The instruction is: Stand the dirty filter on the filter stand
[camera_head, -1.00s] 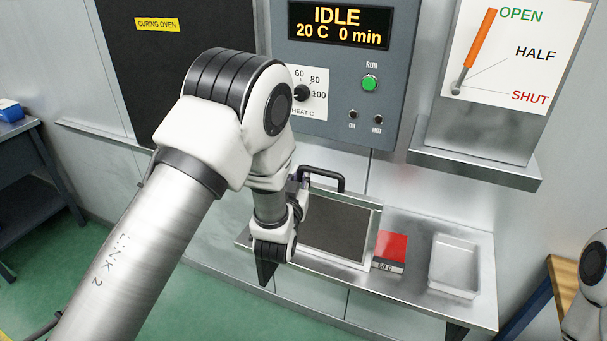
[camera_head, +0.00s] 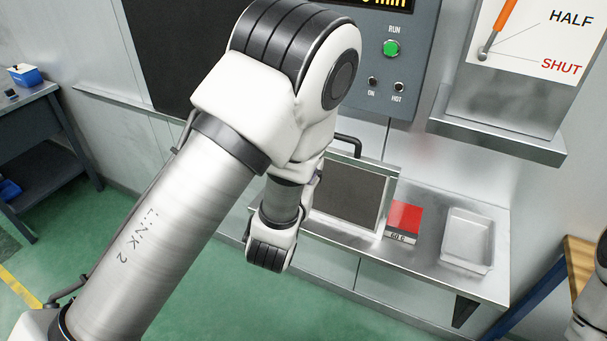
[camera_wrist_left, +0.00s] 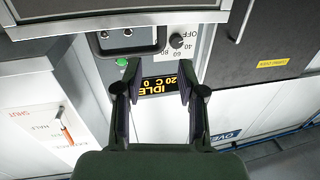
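A dark grey filter panel in a silver frame with a black handle (camera_head: 350,195) stands upright, tilted back slightly, on the metal shelf. I cannot make out a separate stand beneath it. My left wrist is in front and to the left of the filter, and its gripper fingers are hidden in the head view. In the left wrist view, my left gripper (camera_wrist_left: 155,92) is open with nothing between its fingers. The filter's frame and handle (camera_wrist_left: 130,50) show upside down at the top, apart from the fingertips. My right gripper is out of view.
A red and dark block (camera_head: 404,219) and an empty metal tray (camera_head: 467,262) are on the shelf (camera_head: 425,262) right of the filter. The oven control panel (camera_head: 400,60) and a lever board (camera_head: 530,40) are behind. A dark bench (camera_head: 50,135) stands at the left.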

